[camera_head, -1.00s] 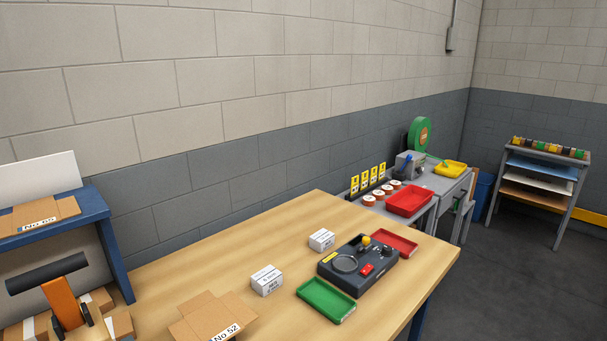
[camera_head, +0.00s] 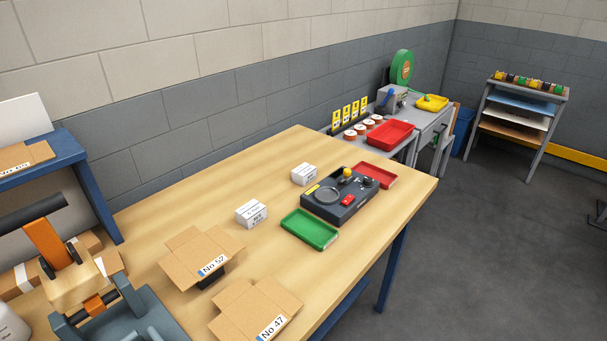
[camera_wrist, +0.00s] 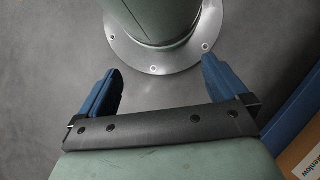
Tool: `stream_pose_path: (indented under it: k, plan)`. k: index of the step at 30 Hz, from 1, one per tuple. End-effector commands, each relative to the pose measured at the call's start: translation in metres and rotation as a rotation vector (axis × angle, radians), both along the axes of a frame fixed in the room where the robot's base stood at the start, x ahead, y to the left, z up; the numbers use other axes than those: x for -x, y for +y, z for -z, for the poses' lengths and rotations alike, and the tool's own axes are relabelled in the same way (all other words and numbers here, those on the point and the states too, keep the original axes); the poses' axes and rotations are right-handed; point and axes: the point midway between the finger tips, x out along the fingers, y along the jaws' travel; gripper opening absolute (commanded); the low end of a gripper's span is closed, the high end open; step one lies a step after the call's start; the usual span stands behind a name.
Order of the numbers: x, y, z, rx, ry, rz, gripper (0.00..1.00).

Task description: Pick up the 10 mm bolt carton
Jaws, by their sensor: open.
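Two small white cartons with dark print stand on the wooden workbench in the head view. The nearer carton (camera_head: 251,214) sits left of the green tray. The farther carton (camera_head: 304,174) sits by the back left of the dark device. Their print is too small to tell which is the 10 mm bolt carton. My gripper (camera_wrist: 162,82) shows only in the wrist view, with its two blue fingers wide apart and nothing between them. It is over the grey floor and a round metal base flange, away from the cartons.
A green tray (camera_head: 310,230), a dark device (camera_head: 341,207) and a red tray (camera_head: 375,174) lie right of the cartons. Open cardboard boxes, No 52 (camera_head: 187,259) and No 47 (camera_head: 235,318), stand in front. The wooden bench top (camera_head: 190,217) is clear behind the cartons.

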Motion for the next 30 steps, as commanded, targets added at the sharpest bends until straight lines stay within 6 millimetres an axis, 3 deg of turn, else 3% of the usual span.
stream_pose_path:
  k: [14,19,25,30]
  plan:
    - [0.0,0.0,0.0,0.0,0.0,0.0,1.0]
    - [0.0,0.0,0.0,0.0,0.0,0.0,0.88]
    - [0.0,0.0,0.0,0.0,-0.001,0.0,0.88]
    - [-0.02,-0.005,0.002,0.001,-0.029,-0.003,0.88]
